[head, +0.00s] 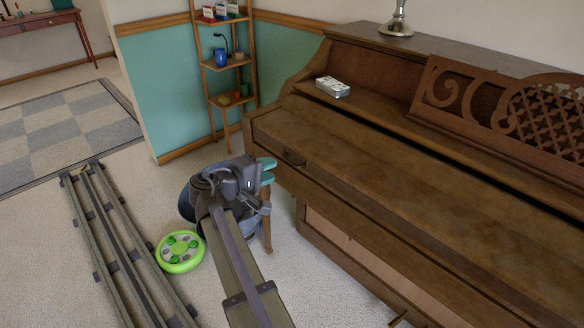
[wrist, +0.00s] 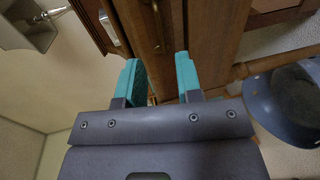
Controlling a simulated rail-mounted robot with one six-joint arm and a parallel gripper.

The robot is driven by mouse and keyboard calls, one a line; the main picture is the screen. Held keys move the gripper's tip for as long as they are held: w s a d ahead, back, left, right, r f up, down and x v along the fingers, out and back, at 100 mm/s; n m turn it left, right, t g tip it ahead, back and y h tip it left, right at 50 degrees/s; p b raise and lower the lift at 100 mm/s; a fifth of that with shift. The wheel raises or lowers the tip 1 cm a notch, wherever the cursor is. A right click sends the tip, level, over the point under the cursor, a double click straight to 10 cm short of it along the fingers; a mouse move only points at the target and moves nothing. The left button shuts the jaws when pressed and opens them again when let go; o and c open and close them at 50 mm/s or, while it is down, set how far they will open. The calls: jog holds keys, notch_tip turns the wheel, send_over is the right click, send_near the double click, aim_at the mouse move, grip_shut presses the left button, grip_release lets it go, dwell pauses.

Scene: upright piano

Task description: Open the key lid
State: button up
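The key lid (head: 390,165) of the brown upright piano is shut, a long wooden panel across its front. A small dark handle (head: 293,158) sits near its left end. In the wrist view a brass-coloured handle (wrist: 159,26) shows ahead of the fingers, in line with the gap between them. My gripper (head: 267,171) has teal fingers and is just left of the handle, close to the piano front. In the wrist view my gripper (wrist: 157,62) is open, with nothing between its fingers. No contact with the handle is visible.
A blue round-seated stool (head: 190,203) stands under my gripper; it also shows in the wrist view (wrist: 285,105). A white box (head: 333,87) lies on the piano's ledge above the lid. A carved music stand (head: 500,105) stands at right. A green disc (head: 180,251) lies on the floor.

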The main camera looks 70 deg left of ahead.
jog(key=b+x, duration=0.1)
jog(key=x, duration=0.6)
jog(key=shift+w, duration=0.35)
jog(key=shift+a+f, duration=0.1)
jog(key=shift+a, duration=0.05)
jog(key=shift+c, duration=0.2)
grip_shut()
